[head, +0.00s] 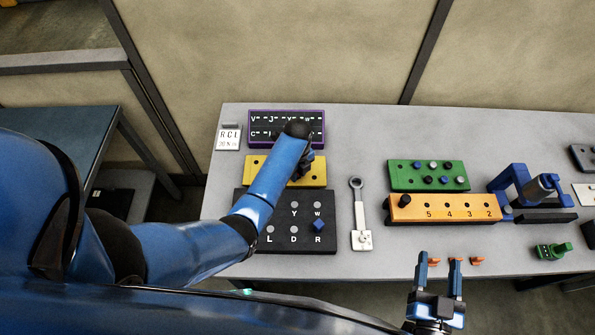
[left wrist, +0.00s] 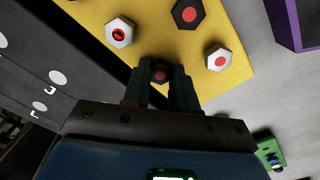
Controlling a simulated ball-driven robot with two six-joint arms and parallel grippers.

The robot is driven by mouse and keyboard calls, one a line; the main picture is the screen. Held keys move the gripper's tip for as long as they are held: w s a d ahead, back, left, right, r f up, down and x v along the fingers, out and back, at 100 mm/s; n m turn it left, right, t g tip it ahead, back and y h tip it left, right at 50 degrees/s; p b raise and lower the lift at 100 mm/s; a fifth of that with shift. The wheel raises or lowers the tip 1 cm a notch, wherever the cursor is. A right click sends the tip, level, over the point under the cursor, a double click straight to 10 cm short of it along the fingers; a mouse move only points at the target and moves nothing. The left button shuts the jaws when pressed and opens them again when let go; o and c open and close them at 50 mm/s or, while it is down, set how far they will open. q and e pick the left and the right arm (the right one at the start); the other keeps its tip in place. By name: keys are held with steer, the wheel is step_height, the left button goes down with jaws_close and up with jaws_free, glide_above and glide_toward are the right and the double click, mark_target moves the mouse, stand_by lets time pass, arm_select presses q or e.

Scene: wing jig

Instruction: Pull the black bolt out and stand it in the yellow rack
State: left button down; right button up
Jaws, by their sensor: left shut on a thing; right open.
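My left gripper (head: 303,172) is over the right part of the yellow rack (head: 258,172). In the left wrist view its fingers (left wrist: 165,82) are shut on a dark bolt (left wrist: 160,73) with a red centre, which I take as the black bolt. The bolt is at the edge of the yellow rack (left wrist: 150,15); I cannot tell whether it stands in a hole or is held above. My arm hides much of the rack in the head view. My right gripper (head: 438,263) is open and empty at the table's front edge.
The wrist view shows white hex heads (left wrist: 120,33) and a black one (left wrist: 187,13) on the rack. The black lettered board (head: 270,212) is in front, the purple-framed board (head: 251,123) behind. A wrench-like tool (head: 360,215), green rack (head: 397,179) and orange block (head: 435,213) stand right.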

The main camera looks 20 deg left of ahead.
arm_select(q)
steer(key=c, duration=0.8)
jaws_free()
steer(key=shift+r, duration=0.15)
step_height(320, 180, up, 11)
steer(key=shift+f+b, duration=0.2)
steer(key=shift+b, duration=0.8)
